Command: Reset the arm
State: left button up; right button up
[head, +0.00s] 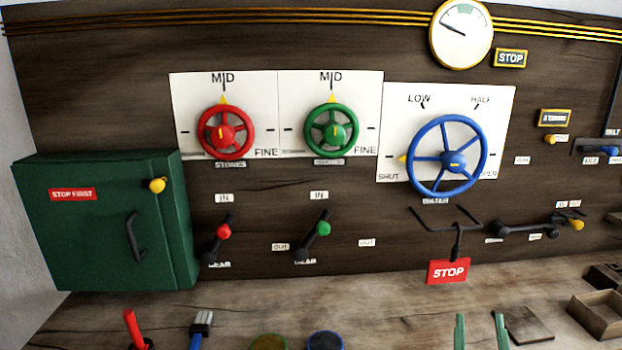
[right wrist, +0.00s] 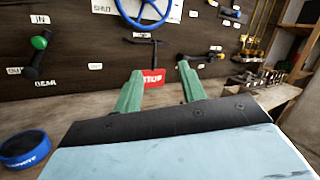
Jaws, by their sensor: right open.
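My right gripper (head: 481,332) shows at the bottom of the head view, to the right of the middle. Its two green fingers are apart and point up, with nothing between them. In the right wrist view the fingers (right wrist: 160,88) stand apart toward the panel, and the gap between them is empty. A red STOP tag (head: 448,271) hangs from a black hook on the panel beyond the fingers; it also shows in the right wrist view (right wrist: 153,77). My left gripper is in neither view.
The dark panel carries a red wheel (head: 220,133), a green wheel (head: 331,131), a blue wheel (head: 447,157) and several levers. A green cabinet (head: 90,225) is at left. On the bench are a blue-rimmed round container (right wrist: 24,148) and a wooden tray (head: 597,318).

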jog(key=s+a+r+n+t+y, duration=0.1)
jog(key=s+a+n+y, duration=0.1)
jog(key=a+n+y, duration=0.6)
jog(key=s+a+r+n+y, duration=0.1)
jog(key=s+a+n+y, duration=0.15)
jog(key=n+y, duration=0.65)
jog(key=s+a+f+n+g, duration=0.2)
jog(key=f+n+g, duration=0.25)
jog(key=n, duration=0.35)
jog(key=s+a+f+n+g, duration=0.2)
jog(key=a+f+n+g, duration=0.1)
jog(key=f+n, duration=0.35)
jog(key=s+d+f+n+g+h, duration=0.7)
jog(key=s+d+f+g+h, duration=0.25)
jog(key=s+d+f, duration=0.3)
notch_tip(320, 180, down, 23)
jog(key=s, duration=0.2)
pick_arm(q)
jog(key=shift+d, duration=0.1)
pick_arm(e)
jog(key=s+d+f+g, duration=0.1)
jog(key=s+d+f, duration=0.1)
jog(key=s+f, duration=0.6)
jog(key=s+d+f+g, duration=0.1)
jog(key=s+f, duration=0.7)
jog(key=shift+s+d, duration=0.3)
jog(key=shift+d, duration=0.05)
